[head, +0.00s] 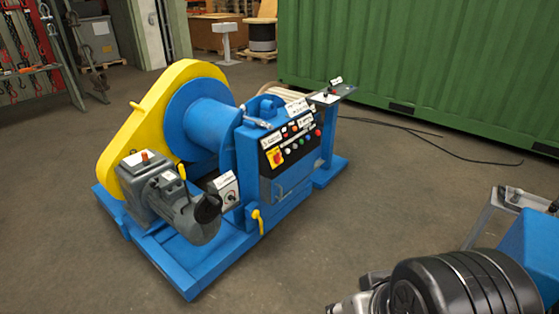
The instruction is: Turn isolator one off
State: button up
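A blue winch machine (198,130) with a yellow chain guard (128,128) stands on the floor left of centre. Its dark control panel (290,142) carries a red-and-yellow rotary switch (275,157), several coloured buttons and white labels. A small pale box (225,190) with a dark rotary knob sits lower, beside the motor. The labels are too small to read, so I cannot tell which switch is isolator one or how it is set. Part of my arm shows at the lower right, well apart from the machine. I see no gripper fingers.
A grey motor (175,195) juts out at the machine's front left, near the pale box. A yellow lever (257,218) is at the lower front. A small stand (333,95) rises behind the panel. A green container (430,60) closes the back right. Floor in front is clear.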

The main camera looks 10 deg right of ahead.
aim_at(277, 158)
jog(key=i+j+u, duration=0.15)
jog(key=i+u, duration=0.15)
jog(key=i, duration=0.7)
jog(key=i+l+u, duration=0.1)
jog(key=i+l, duration=0.25)
jog(key=l, duration=0.3)
jog(key=i+l+u, duration=0.25)
jog(key=l, duration=0.4)
jog(key=i+l+u, duration=0.1)
jog(key=i+l, duration=0.25)
jog(key=l, duration=0.35)
jog(key=i+l+u, duration=0.15)
jog(key=l, duration=0.2)
